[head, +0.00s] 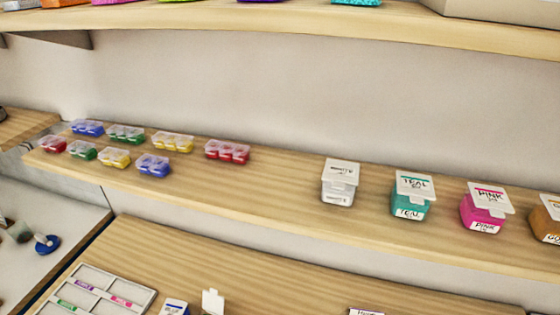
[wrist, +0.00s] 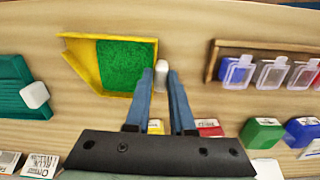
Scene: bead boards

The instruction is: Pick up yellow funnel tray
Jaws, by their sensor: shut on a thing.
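In the wrist view, the yellow funnel tray (wrist: 84,62) lies over the wooden surface, its yellow walls around a green textured floor. It narrows to the left. A pale rounded knob (wrist: 161,70) stands at its right side. My gripper (wrist: 160,76) has its two blue-grey fingers on either side of this knob, shut on it; the left finger is against the tray's right edge. I cannot tell whether the tray is lifted off the surface. Neither tray nor gripper shows in the head view.
A teal tray with a white knob (wrist: 36,94) lies at left in the wrist view. A wooden rack (wrist: 212,62) of clear-topped containers stands at right. Several small coloured boxes sit near my gripper. In the head view, a shelf (head: 275,180) holds bead boxes and lidded tubs.

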